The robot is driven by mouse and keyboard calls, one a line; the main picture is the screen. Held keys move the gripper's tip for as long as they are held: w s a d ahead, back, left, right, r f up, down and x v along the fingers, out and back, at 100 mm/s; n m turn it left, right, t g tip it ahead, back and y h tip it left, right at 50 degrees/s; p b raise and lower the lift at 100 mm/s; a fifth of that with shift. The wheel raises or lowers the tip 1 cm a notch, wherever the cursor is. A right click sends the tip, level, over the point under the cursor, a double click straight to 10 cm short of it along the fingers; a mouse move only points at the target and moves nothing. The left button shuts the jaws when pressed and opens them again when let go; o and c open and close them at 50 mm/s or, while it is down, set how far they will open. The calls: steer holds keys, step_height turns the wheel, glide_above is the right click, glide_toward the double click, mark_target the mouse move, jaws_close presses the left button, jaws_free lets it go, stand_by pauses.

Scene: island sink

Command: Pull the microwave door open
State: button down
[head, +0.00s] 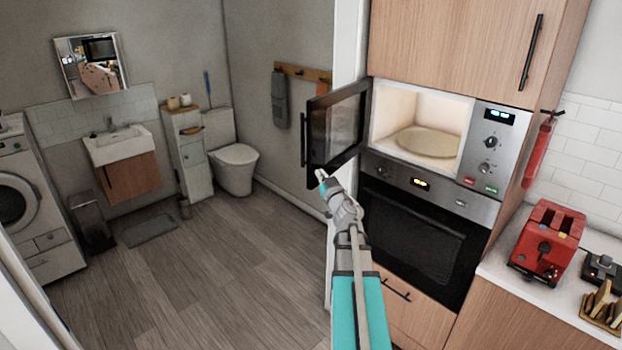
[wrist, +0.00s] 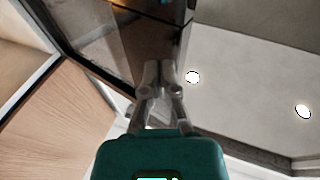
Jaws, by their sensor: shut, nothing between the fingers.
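The microwave (head: 485,145) is built into the tall wooden cabinet. Its dark glass door (head: 338,128) stands wide open, swung out to the left. The dark bar handle (head: 303,139) is on the door's outer left side. The lit cavity shows a round turntable plate (head: 428,141). My gripper (head: 321,176) is at the lower left corner of the door, below the handle. In the wrist view my gripper (wrist: 154,72) is shut and empty, with its tips against or just in front of the dark door (wrist: 115,40). I cannot tell whether they touch.
An oven (head: 420,225) sits below the microwave. A red toaster (head: 547,240) stands on the right counter, with a red fire extinguisher (head: 540,150) on the wall behind. The wooden floor (head: 220,270) to the left is clear.

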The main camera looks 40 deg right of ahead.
steer(key=s+d+n+y, duration=0.2)
steer(key=s+n+y, duration=0.1)
steer(key=y, duration=0.2)
steer(key=n+g+y, duration=0.2)
steer(key=y, duration=0.3)
glide_toward(315, 178)
steer(key=s, duration=0.3)
steer(key=shift+f, duration=0.1)
steer(key=shift+w, duration=0.15)
steer(key=x, duration=1.3)
steer(key=shift+w, duration=0.45)
steer(key=shift+d, duration=0.15)
